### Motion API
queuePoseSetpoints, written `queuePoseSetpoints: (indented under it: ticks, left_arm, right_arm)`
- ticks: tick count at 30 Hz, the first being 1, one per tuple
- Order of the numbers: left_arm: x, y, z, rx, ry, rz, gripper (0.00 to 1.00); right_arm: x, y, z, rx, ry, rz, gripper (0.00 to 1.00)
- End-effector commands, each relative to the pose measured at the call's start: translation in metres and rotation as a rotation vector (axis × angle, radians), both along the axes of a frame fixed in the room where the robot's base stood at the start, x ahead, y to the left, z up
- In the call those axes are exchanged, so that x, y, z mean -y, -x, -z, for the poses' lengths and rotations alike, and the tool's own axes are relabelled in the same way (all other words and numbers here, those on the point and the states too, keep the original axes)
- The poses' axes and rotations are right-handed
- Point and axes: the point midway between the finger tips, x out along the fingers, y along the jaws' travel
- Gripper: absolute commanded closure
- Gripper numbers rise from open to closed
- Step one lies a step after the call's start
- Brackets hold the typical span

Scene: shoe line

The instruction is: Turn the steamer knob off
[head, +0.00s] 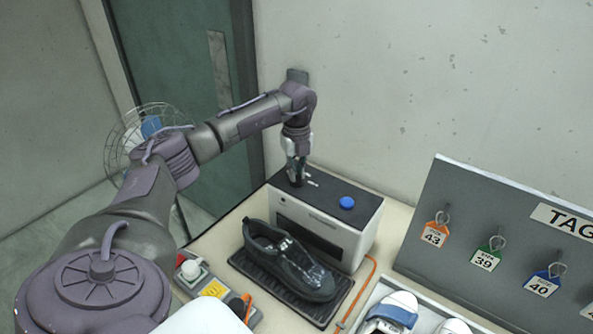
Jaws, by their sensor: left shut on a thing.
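The steamer (355,235) is a white box with a black top, standing at the back of the table by the wall. A round blue button (347,202) sits on the right part of its top. My left gripper (297,178) points down at the left part of the top, shut on the steamer knob. The fingers hide most of the knob, so its setting cannot be read. A short pale mark or pointer shows just right of the fingertips. My right gripper is not in view.
A black shoe (288,262) lies on a dark ribbed mat (318,312) before the steamer. An orange cable (358,290) runs at its right. White-and-blue shoes (392,316) are at the front, a grey tag board (460,225) at right, a control box (190,270) at left.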

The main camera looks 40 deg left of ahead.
Motion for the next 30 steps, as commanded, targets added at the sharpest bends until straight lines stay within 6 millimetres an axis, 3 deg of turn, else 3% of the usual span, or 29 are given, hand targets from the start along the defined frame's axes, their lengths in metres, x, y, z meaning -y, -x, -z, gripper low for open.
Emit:
queuePoseSetpoints:
  ticks: [10, 11, 15, 25, 30]
  left_arm:
    - [-0.002, -0.001, -0.003, 0.008, -0.002, -0.007, 1.0]
    - [-0.002, -0.001, -0.003, 0.008, -0.002, -0.007, 0.83]
    - [-0.001, -0.001, -0.002, 0.006, -0.001, -0.006, 0.62]
    - [0.0, -0.001, -0.004, 0.004, -0.001, -0.003, 0.62]
    - [-0.001, -0.002, -0.027, 0.008, 0.0, -0.004, 0.62]
  right_arm:
    - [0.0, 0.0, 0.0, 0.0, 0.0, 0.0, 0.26]
    - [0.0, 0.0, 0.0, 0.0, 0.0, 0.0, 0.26]
    - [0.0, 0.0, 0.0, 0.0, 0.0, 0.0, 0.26]
    - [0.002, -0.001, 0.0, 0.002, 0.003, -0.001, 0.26]
    - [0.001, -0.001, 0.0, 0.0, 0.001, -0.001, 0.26]
